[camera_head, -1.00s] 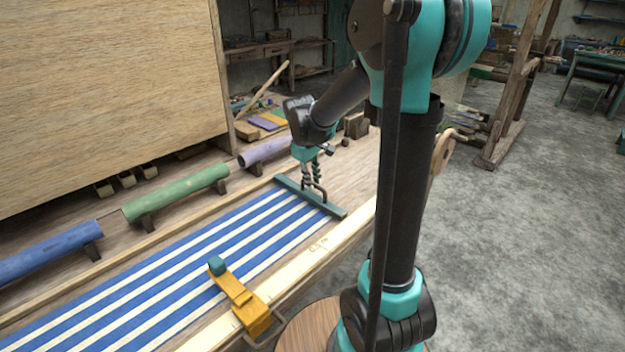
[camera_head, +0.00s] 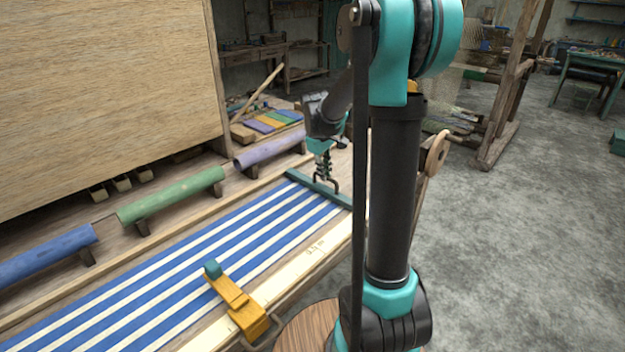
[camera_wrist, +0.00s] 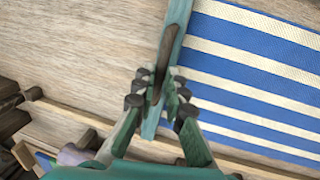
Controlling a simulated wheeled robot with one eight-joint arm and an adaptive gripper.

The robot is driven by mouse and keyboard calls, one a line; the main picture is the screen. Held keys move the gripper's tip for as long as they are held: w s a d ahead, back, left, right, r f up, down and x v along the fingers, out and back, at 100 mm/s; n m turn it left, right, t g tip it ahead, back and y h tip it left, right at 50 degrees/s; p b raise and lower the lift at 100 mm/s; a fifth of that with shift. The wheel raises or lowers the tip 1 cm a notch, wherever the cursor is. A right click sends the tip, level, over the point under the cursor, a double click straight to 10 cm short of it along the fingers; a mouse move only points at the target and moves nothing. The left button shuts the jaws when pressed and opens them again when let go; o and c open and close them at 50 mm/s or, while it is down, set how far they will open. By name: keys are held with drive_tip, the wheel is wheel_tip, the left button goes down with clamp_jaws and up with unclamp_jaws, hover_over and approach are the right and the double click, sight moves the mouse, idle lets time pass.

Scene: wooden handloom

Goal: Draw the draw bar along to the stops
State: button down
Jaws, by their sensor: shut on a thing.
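The draw bar (camera_head: 318,188) is a dark teal strip lying across the end of the blue and white striped cloth (camera_head: 232,237). It also shows in the wrist view (camera_wrist: 174,40), running up the picture with the cloth to its right. My gripper (camera_head: 325,180) points down over the middle of the bar, shut on its dark handle (camera_wrist: 162,70). In the wrist view my gripper's fingers (camera_wrist: 155,97) sit on both sides of that handle. Part of the bar's near end is close behind my arm in the head view.
An orange block with a teal knob (camera_head: 236,300) sits at the cloth's near edge. A pale marked rail (camera_head: 305,258) runs along the front. Blue (camera_head: 45,255), green (camera_head: 172,196) and purple (camera_head: 270,149) rollers line the back. Bare wood lies beyond the bar.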

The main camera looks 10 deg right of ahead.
drive_tip(key=w+d, duration=0.8)
drive_tip(key=d, duration=0.3)
drive_tip(key=w+d, duration=0.9)
drive_tip(key=d, duration=0.3)
drive_tip(key=shift+d, duration=0.2)
drive_tip(key=c, duration=1.6)
unclamp_jaws()
drive_tip(key=shift+d, duration=0.1)
drive_tip(key=shift+r, duration=0.1)
drive_tip(key=r, duration=0.4)
drive_tip(key=s+a+r, duration=0.1)
drive_tip(key=r, duration=0.2)
drive_tip(key=a+r, duration=0.1)
drive_tip(key=r, duration=0.3)
drive_tip(key=shift+s+r, duration=0.15)
drive_tip(key=shift+r, duration=0.15)
drive_tip(key=shift+s, duration=0.1)
